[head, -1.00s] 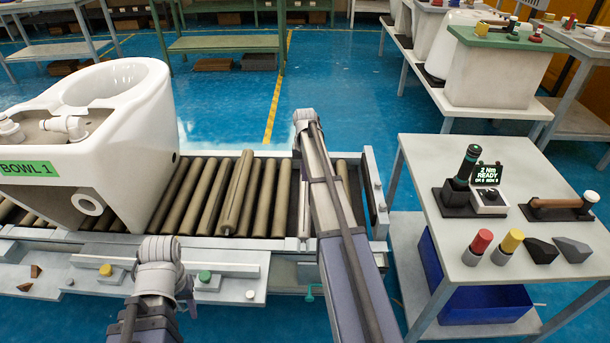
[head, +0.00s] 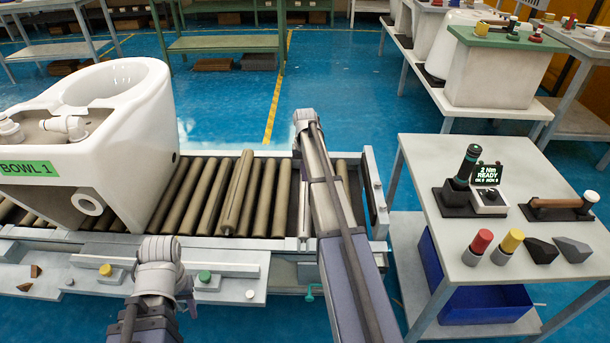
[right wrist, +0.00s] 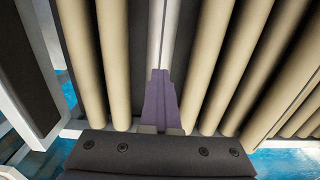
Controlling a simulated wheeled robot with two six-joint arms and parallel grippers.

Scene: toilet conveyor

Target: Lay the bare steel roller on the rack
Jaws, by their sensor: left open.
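The bare steel roller (head: 305,195) lies in the conveyor bed among tan rollers, beside my right arm. In the right wrist view the silver roller (right wrist: 164,30) runs straight away from my right gripper (right wrist: 162,85). Its purple fingers look close together and overlap the roller; I cannot tell whether they grip it. In the head view my right arm hides that gripper. My left gripper (head: 158,250) is open at the conveyor's near side, away from the roller; its fingertips are hard to make out. I cannot tell for certain which thing is the rack.
A white toilet bowl (head: 115,150) stands on the conveyor at left. One tan roller (head: 237,192) sits higher than its neighbours. A side table (head: 455,215) at right bears a driver (head: 466,165), a small display, a brown-handled tool and several small parts. A blue bin (head: 480,305) is underneath.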

